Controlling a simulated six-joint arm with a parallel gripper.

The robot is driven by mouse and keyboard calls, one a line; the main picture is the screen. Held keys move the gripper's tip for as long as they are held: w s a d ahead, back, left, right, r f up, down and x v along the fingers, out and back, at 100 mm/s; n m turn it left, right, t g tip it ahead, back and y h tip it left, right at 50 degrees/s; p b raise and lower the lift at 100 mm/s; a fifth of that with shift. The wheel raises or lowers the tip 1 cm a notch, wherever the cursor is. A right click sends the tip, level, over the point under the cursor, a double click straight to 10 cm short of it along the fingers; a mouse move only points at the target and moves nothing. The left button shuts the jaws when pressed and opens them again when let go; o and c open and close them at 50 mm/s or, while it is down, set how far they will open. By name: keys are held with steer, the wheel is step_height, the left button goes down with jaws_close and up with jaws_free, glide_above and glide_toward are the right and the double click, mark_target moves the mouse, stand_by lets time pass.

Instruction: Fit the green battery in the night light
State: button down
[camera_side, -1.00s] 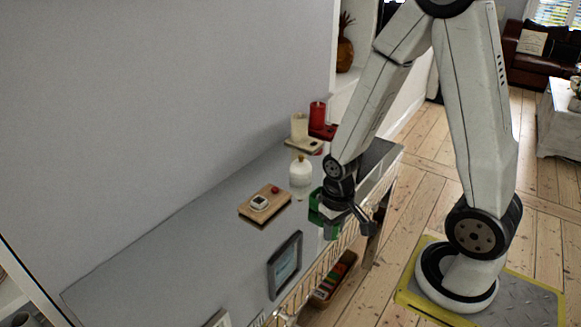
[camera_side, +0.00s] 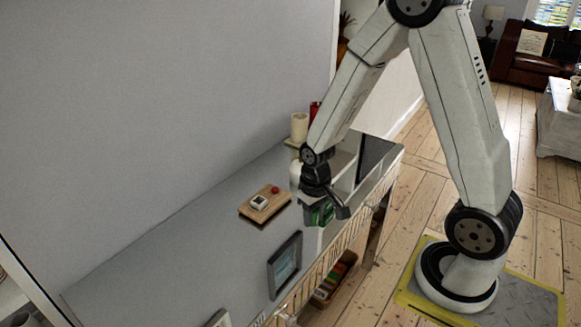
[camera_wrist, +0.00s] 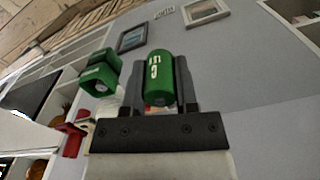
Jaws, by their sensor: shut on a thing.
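The green battery (camera_wrist: 158,78) with pale lettering is between the fingers of my gripper (camera_wrist: 160,72) in the wrist view, and the gripper is shut on it. In the side view my gripper (camera_side: 322,208) is over the front part of the grey shelf top, right of a wooden base (camera_side: 262,208). This base carries a white square holder (camera_side: 259,202) and a small red dome (camera_side: 275,189); it looks like the night light. A second green, boxy object (camera_wrist: 100,73) is left of the battery in the wrist view. Green shows at the fingers in the side view; its parts cannot be told apart.
A dark picture frame (camera_side: 285,264) lies in front of the wooden base. A cream candle (camera_side: 299,126) and a red candle (camera_side: 315,113) stand behind my arm. A white rounded object (camera_side: 295,172) is partly hidden by it. The shelf top at left is clear.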

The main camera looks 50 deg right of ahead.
steer(key=w+d+f, duration=0.1)
steer(key=w+d, duration=0.2)
steer(key=w, duration=0.8)
steer(key=w+d+f, duration=0.1)
steer(key=w+d, duration=0.2)
steer(key=w, duration=0.8)
steer(key=shift+w+f, duration=0.2)
steer(key=shift+w, duration=0.15)
steer(key=shift+f, duration=0.15)
steer(key=shift+f, duration=2.35)
steer(key=shift+f, duration=0.7)
steer(key=shift+c, duration=1.5)
jaws_free()
step_height(320, 180, up, 7)
